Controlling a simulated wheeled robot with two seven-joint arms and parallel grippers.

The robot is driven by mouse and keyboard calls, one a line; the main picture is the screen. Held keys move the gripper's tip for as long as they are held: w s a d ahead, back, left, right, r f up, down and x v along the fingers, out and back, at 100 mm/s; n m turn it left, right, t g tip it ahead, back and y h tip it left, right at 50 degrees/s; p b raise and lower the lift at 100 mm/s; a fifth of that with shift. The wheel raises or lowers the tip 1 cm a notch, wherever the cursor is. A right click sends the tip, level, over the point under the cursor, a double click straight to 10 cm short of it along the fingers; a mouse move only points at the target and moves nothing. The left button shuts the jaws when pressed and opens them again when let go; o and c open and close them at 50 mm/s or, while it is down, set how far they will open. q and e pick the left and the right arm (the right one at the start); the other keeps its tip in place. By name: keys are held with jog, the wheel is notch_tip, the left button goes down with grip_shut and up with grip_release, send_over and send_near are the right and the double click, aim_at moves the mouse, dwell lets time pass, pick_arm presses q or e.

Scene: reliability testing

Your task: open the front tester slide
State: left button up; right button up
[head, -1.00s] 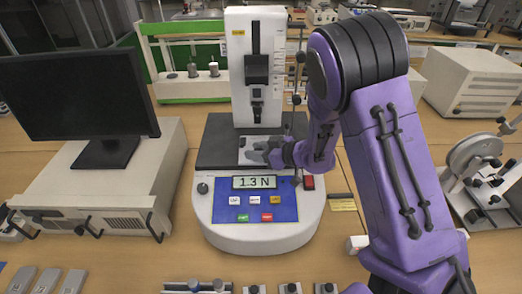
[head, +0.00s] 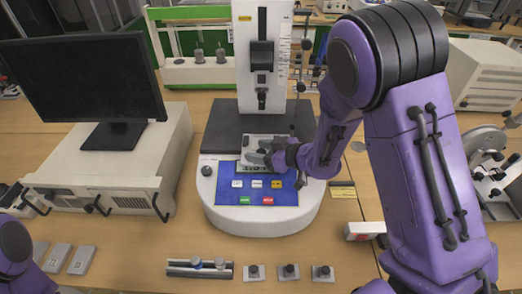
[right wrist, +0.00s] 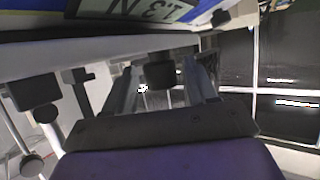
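The front tester slide (head: 262,137) is a flat light plate on the black platform of the tester (head: 232,222).
A monitor (head: 80,85) stands on a beige case (head: 110,170) to the left. Small fixtures (head: 290,272) and a rail (head: 200,268) lie along the front of the table. A metal device (head: 490,160) stands at the right. Bare table lies between the tester and the front fixtures.

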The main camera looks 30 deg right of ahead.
jog(key=shift+s+d+r, duration=0.2)
jog(key=shift+s, duration=0.1)
jog(key=b+v, duration=0.1)
jog(key=v, duration=0.8)
jog(key=shift+s+d, duration=0.2)
jog(key=shift+s, duration=0.1)
jog(key=shift+r, duration=0.1)
